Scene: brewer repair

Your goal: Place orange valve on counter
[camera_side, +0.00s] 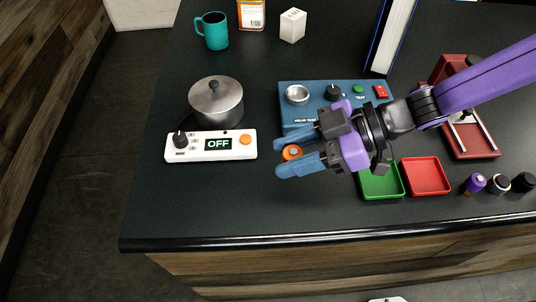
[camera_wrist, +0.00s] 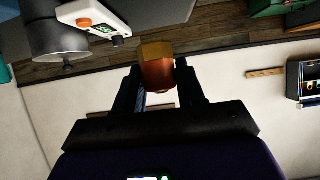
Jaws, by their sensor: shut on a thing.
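The orange valve (camera_side: 292,152) is held between the two blue fingertips of my gripper (camera_side: 297,157) in the side view. In the wrist view the valve (camera_wrist: 157,68) has an orange hexagonal top and a darker lower body, and it sits between the fingertips of my gripper (camera_wrist: 160,82). The black counter (camera_side: 230,205) lies below. The gripper is to the right of the white control box, with the valve apart from it. The exact height above the counter is hard to tell.
A blue valve tester (camera_side: 300,112) is behind the gripper. A green tray (camera_side: 382,184) and red tray (camera_side: 426,176) lie right. The front-left counter is clear.

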